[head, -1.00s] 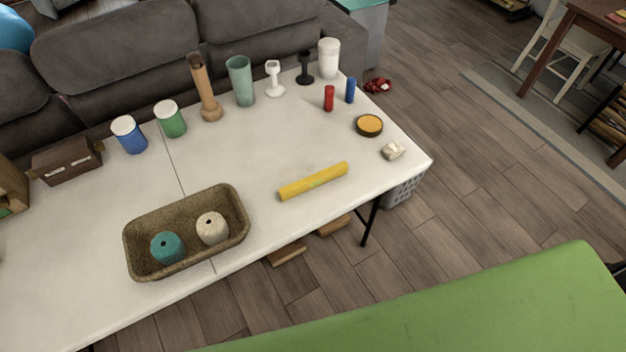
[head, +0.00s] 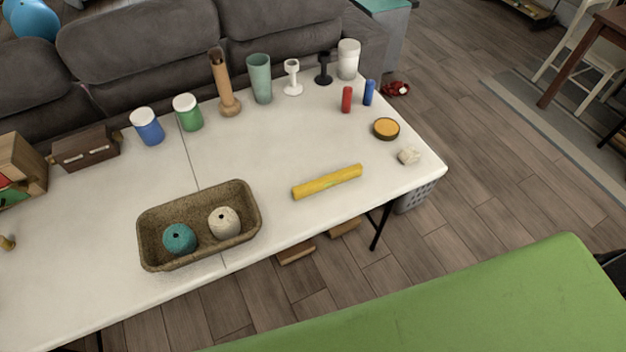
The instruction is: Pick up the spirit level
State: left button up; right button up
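A yellow bar, the spirit level (head: 327,182), lies flat on the white table (head: 270,150), right of the middle and near the front edge. It lies at a slant, its right end farther back. Nothing touches it or covers it. Neither of my grippers shows in the head view.
A woven basket (head: 150,245) with a teal and a cream yarn roll stands left of the level. Cups, a wooden vase (head: 228,100), candle holders and small cylinders line the back. An orange-topped round tin (head: 386,128) and a pale block (head: 408,157) sit right. A green surface (head: 470,310) is in front.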

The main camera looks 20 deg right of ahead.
aim_at(328, 181)
jog(key=l+u, duration=0.4)
jog(key=l, duration=0.2)
jog(key=l+u, duration=0.4)
jog(key=l, duration=0.25)
